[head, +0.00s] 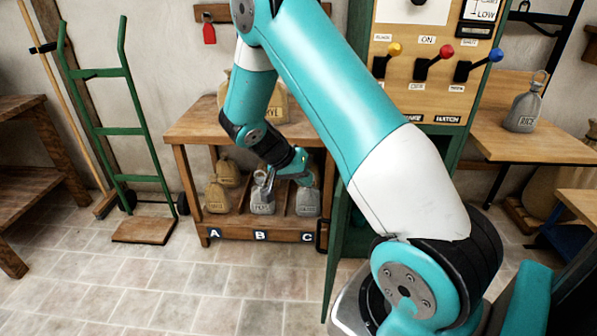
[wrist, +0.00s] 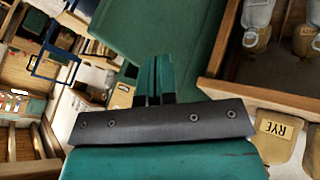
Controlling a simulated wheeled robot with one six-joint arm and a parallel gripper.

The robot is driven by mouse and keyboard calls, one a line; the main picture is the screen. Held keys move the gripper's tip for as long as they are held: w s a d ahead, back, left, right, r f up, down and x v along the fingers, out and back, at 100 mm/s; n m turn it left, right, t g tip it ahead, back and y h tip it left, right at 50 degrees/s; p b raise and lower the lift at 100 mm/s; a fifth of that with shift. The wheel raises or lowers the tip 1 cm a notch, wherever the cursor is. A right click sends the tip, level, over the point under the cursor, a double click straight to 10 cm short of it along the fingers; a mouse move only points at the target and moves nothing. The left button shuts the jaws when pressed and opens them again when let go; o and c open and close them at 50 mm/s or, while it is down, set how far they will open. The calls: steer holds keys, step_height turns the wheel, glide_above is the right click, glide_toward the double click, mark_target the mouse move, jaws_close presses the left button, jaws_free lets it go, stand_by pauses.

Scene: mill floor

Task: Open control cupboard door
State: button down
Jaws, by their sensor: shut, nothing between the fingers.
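The control cupboard (head: 470,125) is green, with a tan lever panel (head: 425,97) carrying yellow, red and blue levers. Below the panel is a green door-like panel (head: 341,225) with a dark handle (head: 322,236) on its left edge. My arm covers much of the cupboard front, and I cannot tell how far the door stands open. My gripper (head: 296,168) is left of it, in front of the sack shelf. In the wrist view my gripper (wrist: 154,78) has its fingers together and empty, with a broad green surface (wrist: 165,30) beyond them.
A wooden shelf (head: 262,233) marked A, B, C holds several sacks close to my gripper. A green hand truck (head: 120,130) stands at the left. A table (head: 520,140) with a RICE sack (head: 524,112) is at the right. The tiled floor (head: 130,285) is clear in front.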

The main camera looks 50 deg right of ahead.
steer(key=s+d+f, duration=0.3)
steer(key=s+d, duration=0.1)
steer(key=shift+s+f, duration=0.15)
steer(key=shift+s, duration=0.15)
